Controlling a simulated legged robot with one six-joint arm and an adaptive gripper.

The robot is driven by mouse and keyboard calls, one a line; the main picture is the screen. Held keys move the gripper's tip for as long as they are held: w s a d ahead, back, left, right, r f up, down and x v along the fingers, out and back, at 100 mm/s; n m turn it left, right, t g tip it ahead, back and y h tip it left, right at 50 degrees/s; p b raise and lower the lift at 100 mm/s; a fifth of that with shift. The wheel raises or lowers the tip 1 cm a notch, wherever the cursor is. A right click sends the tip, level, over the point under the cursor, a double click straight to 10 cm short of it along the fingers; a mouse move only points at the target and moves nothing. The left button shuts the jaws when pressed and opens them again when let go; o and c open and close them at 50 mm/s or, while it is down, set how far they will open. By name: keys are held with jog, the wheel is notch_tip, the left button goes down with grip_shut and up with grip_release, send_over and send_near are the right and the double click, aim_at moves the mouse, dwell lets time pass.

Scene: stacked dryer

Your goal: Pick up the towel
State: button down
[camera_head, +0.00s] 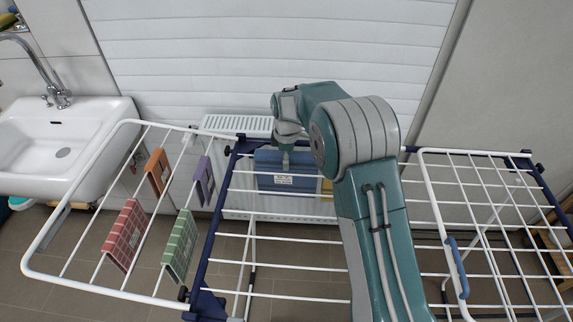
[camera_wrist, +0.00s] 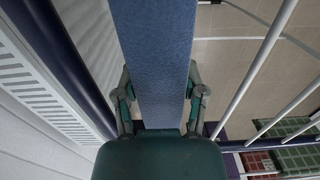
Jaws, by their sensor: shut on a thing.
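A blue towel (camera_head: 287,170) hangs at the far side of the drying rack, with a small pale label on its front. My gripper (camera_head: 285,152) is at its upper part, coming from above, and my arm hides part of the view to its right. In the wrist view the blue towel (camera_wrist: 155,60) runs as a flat strip between the two fingers of my gripper (camera_wrist: 161,98), which are shut on it. Whether the towel has come off the rack bar cannot be told.
A red checked cloth (camera_head: 125,235), a green checked cloth (camera_head: 180,247), an orange cloth (camera_head: 157,171) and a purple cloth (camera_head: 205,181) hang on the left wing. A white radiator (camera_head: 237,124) stands behind the rack. A sink (camera_head: 66,140) is at left. The right wing (camera_head: 490,190) is bare.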

notch_tip(320, 180, up, 28)
dwell(0.7)
jog(key=shift+f, duration=0.15)
notch_tip(320, 180, down, 6)
dwell(0.9)
